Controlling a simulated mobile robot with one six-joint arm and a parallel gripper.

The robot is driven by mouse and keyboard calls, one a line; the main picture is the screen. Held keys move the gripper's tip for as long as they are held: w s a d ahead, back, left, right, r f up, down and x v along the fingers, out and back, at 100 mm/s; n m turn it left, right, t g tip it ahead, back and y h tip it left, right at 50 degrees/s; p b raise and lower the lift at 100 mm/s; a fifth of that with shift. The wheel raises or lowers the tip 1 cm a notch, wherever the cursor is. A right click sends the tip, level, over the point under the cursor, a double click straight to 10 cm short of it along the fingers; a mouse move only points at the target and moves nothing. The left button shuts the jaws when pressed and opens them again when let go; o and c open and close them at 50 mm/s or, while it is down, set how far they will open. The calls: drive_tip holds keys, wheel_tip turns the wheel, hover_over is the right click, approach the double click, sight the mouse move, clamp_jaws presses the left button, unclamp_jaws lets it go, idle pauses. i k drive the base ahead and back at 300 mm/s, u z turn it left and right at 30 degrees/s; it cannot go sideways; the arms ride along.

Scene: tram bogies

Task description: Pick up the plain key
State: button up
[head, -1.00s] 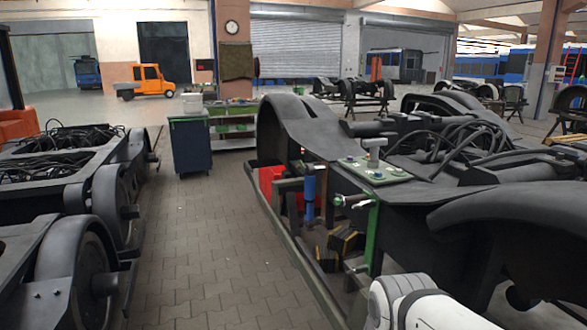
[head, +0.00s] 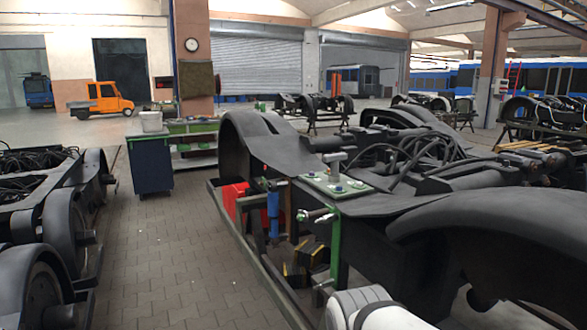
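I cannot make out a plain key in the head view. A pale green plate (head: 345,193) lies on top of the dark bogie (head: 262,150) on the right. A grey T-shaped piece (head: 336,160) stands on the plate, with several small blue and green items around it, too small to name. A silver fitting with a handle (head: 316,214) sticks out below the plate's left edge, beside a green upright (head: 335,250). A white link of my arm shows at the bottom edge. My gripper is not in view.
A paved aisle (head: 180,250) runs between the bogie and other dark bogies (head: 60,215) at left. An orange truck (head: 101,98) is farther back.

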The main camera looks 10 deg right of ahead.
sight(335, 159)
drive_tip(key=u, duration=0.85)
drive_tip(key=i, duration=2.4)
drive_tip(key=z, duration=2.55)
